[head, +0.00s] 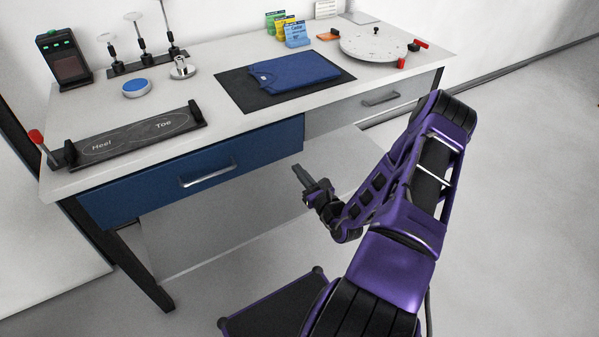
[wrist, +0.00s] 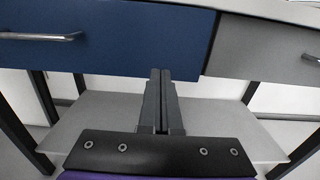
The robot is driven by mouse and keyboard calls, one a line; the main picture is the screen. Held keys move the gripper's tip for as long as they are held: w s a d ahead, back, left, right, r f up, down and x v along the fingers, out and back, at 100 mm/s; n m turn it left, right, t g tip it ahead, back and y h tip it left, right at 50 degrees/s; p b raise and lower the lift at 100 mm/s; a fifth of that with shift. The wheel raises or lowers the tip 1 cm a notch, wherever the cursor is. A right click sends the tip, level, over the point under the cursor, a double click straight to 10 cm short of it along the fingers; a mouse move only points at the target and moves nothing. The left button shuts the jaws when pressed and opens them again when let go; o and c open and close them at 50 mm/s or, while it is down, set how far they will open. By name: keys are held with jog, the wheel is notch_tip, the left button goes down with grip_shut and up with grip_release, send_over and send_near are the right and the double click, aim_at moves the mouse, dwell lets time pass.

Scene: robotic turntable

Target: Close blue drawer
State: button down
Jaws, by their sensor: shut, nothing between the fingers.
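The blue drawer (head: 190,178) is on the left of the workbench front, under the tabletop, with a silver bar handle (head: 208,174). No open drawer interior shows; I cannot tell whether its front is fully flush. My gripper (head: 299,170) is shut and empty, in front of the bench and below the right end of the blue drawer, apart from the handle. In the wrist view, the shut fingers (wrist: 160,74) point at the lower right part of the blue drawer (wrist: 110,40). The handle (wrist: 40,37) is at far left there.
A grey drawer (head: 340,115) with its own handle (head: 381,97) sits right of the blue one. A lower shelf (head: 200,235) spans beneath. The tabletop holds a heel-toe board (head: 130,138), a folded blue cloth (head: 293,73) on a black mat, and a round turntable (head: 374,45).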

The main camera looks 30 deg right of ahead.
aim_at(278, 145)
jog(key=w, duration=1)
jog(key=shift+w+b, duration=0.25)
jog(key=shift+b, duration=0.05)
